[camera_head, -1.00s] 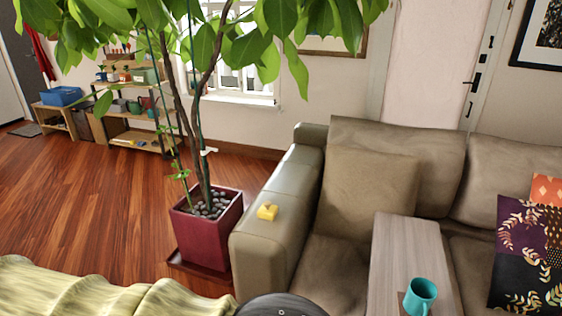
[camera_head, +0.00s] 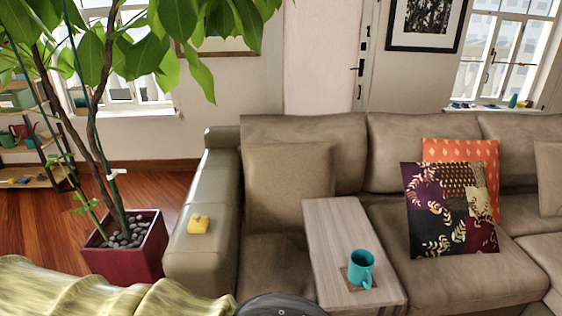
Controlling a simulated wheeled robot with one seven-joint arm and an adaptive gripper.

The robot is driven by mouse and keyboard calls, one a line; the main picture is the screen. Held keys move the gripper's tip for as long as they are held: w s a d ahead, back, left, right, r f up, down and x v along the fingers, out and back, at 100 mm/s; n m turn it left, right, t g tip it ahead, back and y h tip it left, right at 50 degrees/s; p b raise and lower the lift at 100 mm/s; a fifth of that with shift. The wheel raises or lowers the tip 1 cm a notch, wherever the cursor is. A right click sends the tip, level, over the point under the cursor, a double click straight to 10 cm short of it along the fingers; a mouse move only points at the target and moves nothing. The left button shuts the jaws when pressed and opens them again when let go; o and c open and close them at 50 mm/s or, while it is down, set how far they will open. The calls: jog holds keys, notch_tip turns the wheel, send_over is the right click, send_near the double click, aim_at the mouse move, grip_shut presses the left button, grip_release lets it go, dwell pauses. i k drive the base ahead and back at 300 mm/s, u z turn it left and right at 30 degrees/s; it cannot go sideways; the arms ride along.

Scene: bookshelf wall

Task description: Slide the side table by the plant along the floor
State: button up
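A side table with a pale grey wood top (camera_head: 338,232) stands in front of the brown sofa, its top reaching over the seat. A teal mug (camera_head: 361,268) stands on a brown coaster near the table's front end. The table's legs and base are hidden. The plant (camera_head: 98,130) grows from a dark red square pot (camera_head: 128,262) at the left, beside the sofa arm. The sofa arm lies between the pot and the table. My gripper is not in view.
The brown sofa (camera_head: 290,215) fills the middle and right. A yellow object (camera_head: 198,224) lies on its left arm, and patterned cushions (camera_head: 450,212) lean on its back. A crumpled yellow-green cloth-like surface (camera_head: 90,292) covers the lower left. Bare wood floor (camera_head: 178,192) shows at the left.

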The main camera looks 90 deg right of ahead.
aim_at(335, 227)
jog(key=z, duration=3.35)
